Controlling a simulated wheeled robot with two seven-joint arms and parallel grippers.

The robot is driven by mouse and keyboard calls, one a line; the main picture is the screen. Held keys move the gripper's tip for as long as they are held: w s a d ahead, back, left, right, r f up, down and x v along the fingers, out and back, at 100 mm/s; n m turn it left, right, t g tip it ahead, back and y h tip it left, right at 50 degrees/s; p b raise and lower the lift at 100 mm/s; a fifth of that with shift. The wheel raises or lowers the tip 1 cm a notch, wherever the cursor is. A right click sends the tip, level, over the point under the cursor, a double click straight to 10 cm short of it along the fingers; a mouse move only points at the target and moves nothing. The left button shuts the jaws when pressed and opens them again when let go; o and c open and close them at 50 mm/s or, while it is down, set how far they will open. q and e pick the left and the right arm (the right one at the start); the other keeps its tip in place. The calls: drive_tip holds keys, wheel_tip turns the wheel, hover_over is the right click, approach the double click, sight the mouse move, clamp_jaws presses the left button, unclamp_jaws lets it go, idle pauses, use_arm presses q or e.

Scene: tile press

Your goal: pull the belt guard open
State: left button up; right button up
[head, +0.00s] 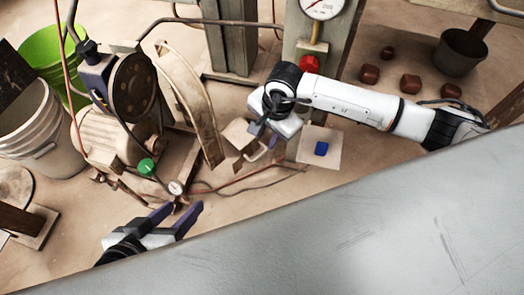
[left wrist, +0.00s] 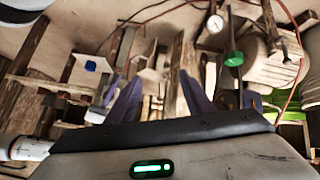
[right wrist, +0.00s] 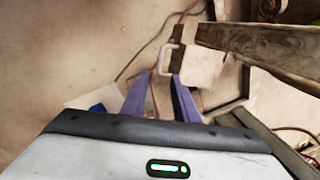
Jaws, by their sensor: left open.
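The belt guard (head: 193,100) is a curved, worn beige strip standing beside the pump's dark wheel. A tan panel with a pale loop handle (head: 262,151) is by its lower right side. In the right wrist view, the handle (right wrist: 166,60) lies just past my right fingertips. My right gripper (head: 264,135) is at the panel, with its fingers (right wrist: 161,78) part-way apart. Whether they touch the handle is unclear. My left gripper (head: 183,212) is open and empty, low at the left, below the pump gauge; its spread fingers (left wrist: 150,80) show in the left wrist view.
The pump has a green knob (head: 147,167) and a small gauge (head: 175,188). A blue block (head: 321,149) lies on a white sheet (head: 333,158) right of the handle. A press post with a red knob (head: 309,63) stands behind. Buckets (head: 50,130) stand far left. Hoses cross the floor.

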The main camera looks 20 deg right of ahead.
sight(261, 154)
drive_tip(key=f+b, duration=0.1)
drive_tip(key=f, duration=0.1)
drive_tip(key=f+b, duration=0.1)
drive_tip(key=f, duration=0.2)
drive_tip(key=w+f+b, duration=0.1)
drive_tip(key=f, duration=0.1)
drive_tip(key=shift+a+f, duration=0.35)
drive_tip(key=shift+a, duration=0.05)
drive_tip(key=shift+w+f, duration=0.15)
drive_tip(key=shift+f, duration=0.5)
use_arm(q)
drive_tip(key=r, duration=0.1)
drive_tip(key=d+r+t+h, duration=0.1)
drive_tip(key=d+r, duration=0.1)
drive_tip(key=shift+w+h, duration=0.3)
drive_tip(key=shift+h, duration=0.1)
use_arm(e)
drive_tip(key=shift+c, duration=0.4)
clamp_jaws()
